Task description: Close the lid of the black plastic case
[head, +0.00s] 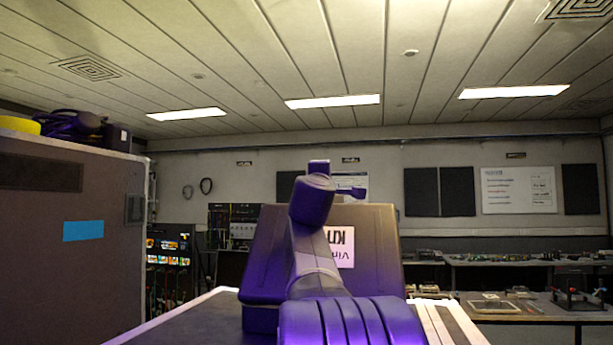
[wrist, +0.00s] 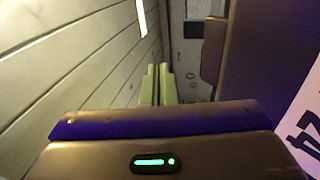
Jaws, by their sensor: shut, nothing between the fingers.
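The black plastic case (head: 261,319) stands on a surface ahead of me, mostly hidden behind my arm in the head view. Its lid (head: 378,238) is raised, standing up and leaning, with a white label (head: 345,250) whose print is upside down. In the wrist view the lid (wrist: 265,60) fills the right side, with part of the label (wrist: 303,125). My gripper (wrist: 157,70) is shut and empty. Its fingers appear left of the lid's edge with a gap in the picture; contact is not visible. In the head view my arm rises in front of the lid, ending above its top edge.
A tall dark cabinet (head: 70,250) with a blue patch stands close on the left, with a yellow item and dark gear on top. Workbenches (head: 530,310) with parts lie at the right. The space above the lid is clear.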

